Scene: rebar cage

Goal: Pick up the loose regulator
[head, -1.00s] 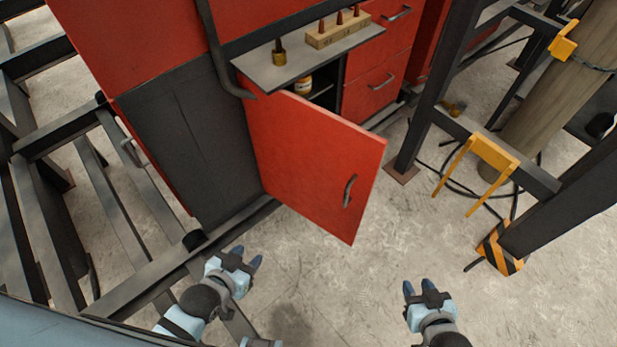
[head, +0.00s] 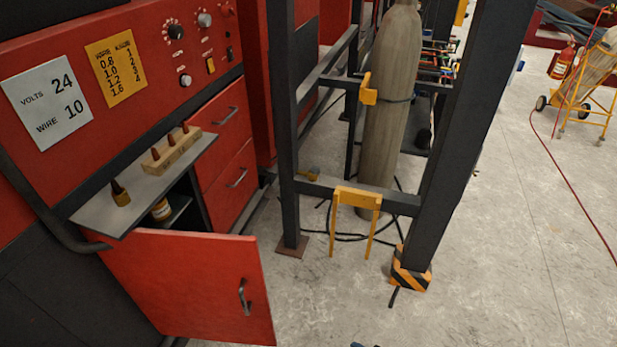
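A small brass-coloured fitting (head: 313,173), possibly the loose regulator, shows low behind the dark steel post, by the cross beam. It is small and partly hidden, so I cannot tell its exact form or what it rests on. A grey gas cylinder (head: 388,120) stands upright behind the cross beam, to the right of the fitting. Only a dark blue tip, probably of my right gripper (head: 362,345), shows at the bottom edge, well short of the fitting. My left gripper is out of view.
An open red cabinet door (head: 195,285) sticks out at the lower left. A shelf (head: 90,208) holds a block of tips. A yellow bracket (head: 358,197) and a striped post foot (head: 410,270) stand before the cylinder. Floor at the right is mostly clear.

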